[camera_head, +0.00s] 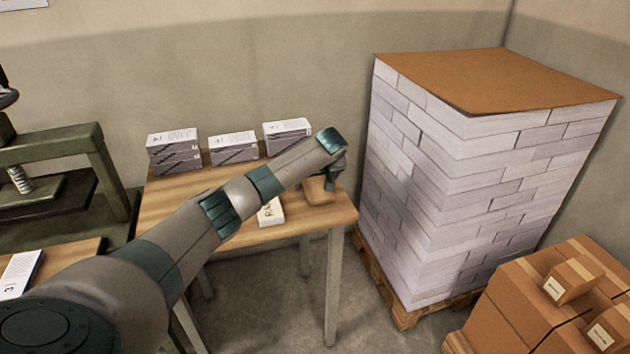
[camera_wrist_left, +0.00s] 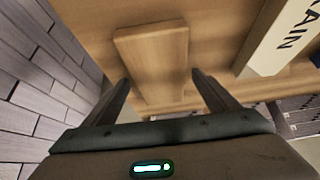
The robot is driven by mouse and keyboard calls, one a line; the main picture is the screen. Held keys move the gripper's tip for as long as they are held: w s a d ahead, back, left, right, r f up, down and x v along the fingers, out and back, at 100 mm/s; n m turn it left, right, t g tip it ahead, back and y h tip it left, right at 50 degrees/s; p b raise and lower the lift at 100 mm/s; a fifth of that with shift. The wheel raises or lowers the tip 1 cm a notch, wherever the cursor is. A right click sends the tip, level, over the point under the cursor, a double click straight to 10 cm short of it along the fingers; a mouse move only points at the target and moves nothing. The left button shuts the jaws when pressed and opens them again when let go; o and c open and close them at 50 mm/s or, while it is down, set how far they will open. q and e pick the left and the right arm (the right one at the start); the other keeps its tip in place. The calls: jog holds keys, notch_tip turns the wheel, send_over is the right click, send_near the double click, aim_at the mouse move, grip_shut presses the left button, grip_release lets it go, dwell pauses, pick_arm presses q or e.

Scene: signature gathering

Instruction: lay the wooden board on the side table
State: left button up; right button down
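The wooden board (camera_head: 317,192) is a small light-brown piece at the right end of the side table (camera_head: 180,200), partly hidden by my left gripper in the head view. In the left wrist view the board (camera_wrist_left: 152,62) appears between the two fingers, with gaps beside it, and seems to rest on the tabletop. My left gripper (camera_head: 332,176) is just above the board. Its dark fingers (camera_wrist_left: 160,78) are spread apart and do not appear to grip it. My right gripper is not in view.
Several booklet stacks (camera_head: 233,145) stand along the table's back edge. A white booklet (camera_head: 271,212) lies left of the board. A tall paper stack (camera_head: 450,200) on a pallet stands close to the right. Cardboard boxes (camera_head: 540,300) are at lower right; a green press (camera_head: 60,150) is left.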

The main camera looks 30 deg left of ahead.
pick_arm(q)
jog(key=shift+r, duration=0.15)
jog(key=shift+s+d+r, duration=0.15)
jog(key=shift+d+r, duration=0.05)
jog(key=shift+r, duration=0.15)
jog(key=b+v, duration=0.1)
jog(key=v, duration=1)
jog(key=shift+b, duration=0.4)
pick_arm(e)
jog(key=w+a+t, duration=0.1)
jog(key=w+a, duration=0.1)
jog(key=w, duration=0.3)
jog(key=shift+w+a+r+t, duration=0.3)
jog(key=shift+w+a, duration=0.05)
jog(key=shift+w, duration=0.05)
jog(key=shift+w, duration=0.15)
